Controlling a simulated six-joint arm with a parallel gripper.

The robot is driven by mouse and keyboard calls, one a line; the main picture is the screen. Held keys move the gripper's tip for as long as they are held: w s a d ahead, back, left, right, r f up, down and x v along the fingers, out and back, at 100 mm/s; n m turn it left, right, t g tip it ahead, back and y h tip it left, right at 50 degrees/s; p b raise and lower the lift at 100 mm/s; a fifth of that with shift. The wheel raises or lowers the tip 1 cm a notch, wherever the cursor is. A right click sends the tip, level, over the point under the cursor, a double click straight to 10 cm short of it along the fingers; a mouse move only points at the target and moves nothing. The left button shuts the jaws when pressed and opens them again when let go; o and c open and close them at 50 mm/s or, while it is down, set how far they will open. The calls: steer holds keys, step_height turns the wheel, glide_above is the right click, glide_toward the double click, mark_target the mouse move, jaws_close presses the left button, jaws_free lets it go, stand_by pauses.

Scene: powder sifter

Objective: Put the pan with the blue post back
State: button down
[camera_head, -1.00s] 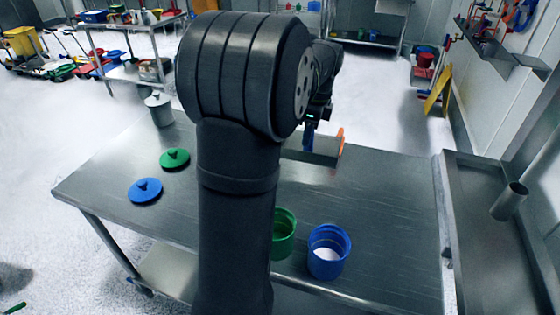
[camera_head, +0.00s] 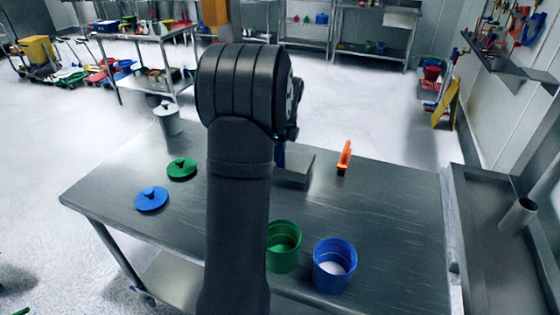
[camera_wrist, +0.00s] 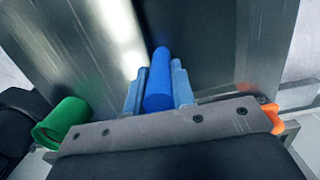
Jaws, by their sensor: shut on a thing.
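The grey metal pan (camera_head: 294,168) is over the back middle of the steel table, partly hidden behind my arm. Its blue post (camera_head: 280,155) shows at the pan's left side. In the wrist view, the blue post (camera_wrist: 158,82) stands between the two pale blue fingers of my gripper (camera_wrist: 158,90), which are shut on it. The gripper is hidden behind my arm in the head view. I cannot tell whether the pan touches the table.
An orange object (camera_head: 344,157) stands right of the pan. A green pot (camera_head: 284,246) and a blue pot (camera_head: 334,265) with white powder stand at the front. Green (camera_head: 182,168) and blue lids (camera_head: 151,198) lie left, near a grey lidded pot (camera_head: 167,118). The table's right is clear.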

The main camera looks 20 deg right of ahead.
steer(key=shift+f, duration=1.75)
steer(key=shift+f, duration=0.15)
steer(key=c, duration=1.2)
jaws_free()
step_height(320, 180, up, 12)
steer(key=s+d, duration=0.1)
